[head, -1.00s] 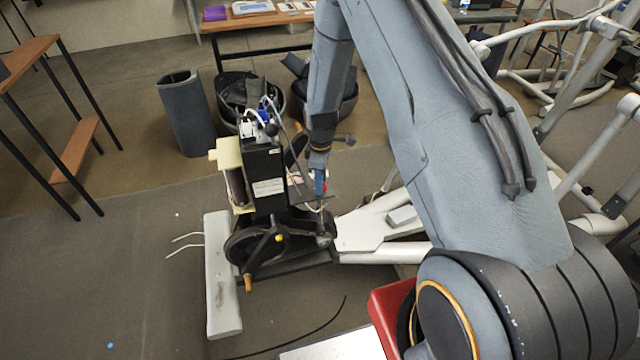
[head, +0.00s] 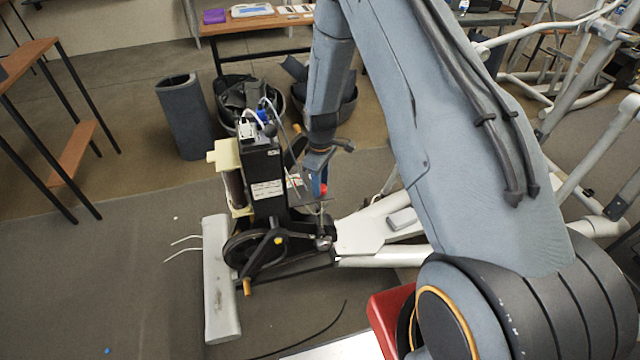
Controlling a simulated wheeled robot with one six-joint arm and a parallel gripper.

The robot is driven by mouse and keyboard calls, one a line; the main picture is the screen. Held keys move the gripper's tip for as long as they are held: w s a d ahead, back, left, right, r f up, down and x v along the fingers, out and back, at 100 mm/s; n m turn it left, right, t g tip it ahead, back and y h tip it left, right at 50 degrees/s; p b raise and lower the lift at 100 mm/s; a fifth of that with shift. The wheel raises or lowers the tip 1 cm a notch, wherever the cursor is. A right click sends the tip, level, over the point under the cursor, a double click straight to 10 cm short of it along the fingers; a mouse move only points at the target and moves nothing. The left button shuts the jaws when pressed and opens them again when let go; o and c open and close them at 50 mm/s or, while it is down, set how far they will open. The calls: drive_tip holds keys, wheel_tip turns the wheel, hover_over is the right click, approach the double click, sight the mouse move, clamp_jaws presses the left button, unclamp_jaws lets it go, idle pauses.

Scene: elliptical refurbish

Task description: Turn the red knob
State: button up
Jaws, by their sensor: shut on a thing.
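The red knob (head: 323,189) is a small red spot on the right side of the black elliptical drive unit (head: 266,185). My gripper (head: 321,184) reaches down from my grey arm and is at the knob, shut on it as far as this small view shows. The fingertips are tiny here and partly blend with the unit, so their exact hold is hard to see. The unit stands upright on a grey and white frame, with a black flywheel (head: 249,247) low on its left.
A grey foot bar (head: 218,285) lies left of the unit. Grey bins (head: 184,115) stand behind it. A wooden shelf (head: 70,150) is at the left and a table (head: 262,19) at the back. White frame tubes (head: 385,254) run right.

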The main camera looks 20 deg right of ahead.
drive_tip(key=o, duration=1)
drive_tip(key=shift+o, duration=0.2)
drive_tip(key=shift+r, duration=0.15)
drive_tip(key=shift+r+b, duration=0.95)
drive_tip(key=shift+r, duration=2.85)
drive_tip(key=shift+r, duration=0.1)
drive_tip(key=s+r+m, duration=0.4)
drive_tip(key=s+r, duration=0.4)
drive_tip(key=s, duration=0.4)
drive_tip(key=s+r+m+t, duration=0.1)
drive_tip(key=s+r+m, duration=0.4)
drive_tip(key=s+r, duration=0.4)
drive_tip(key=s, duration=0.3)
drive_tip(key=shift+s+a, duration=0.3)
drive_tip(key=shift+s, duration=0.1)
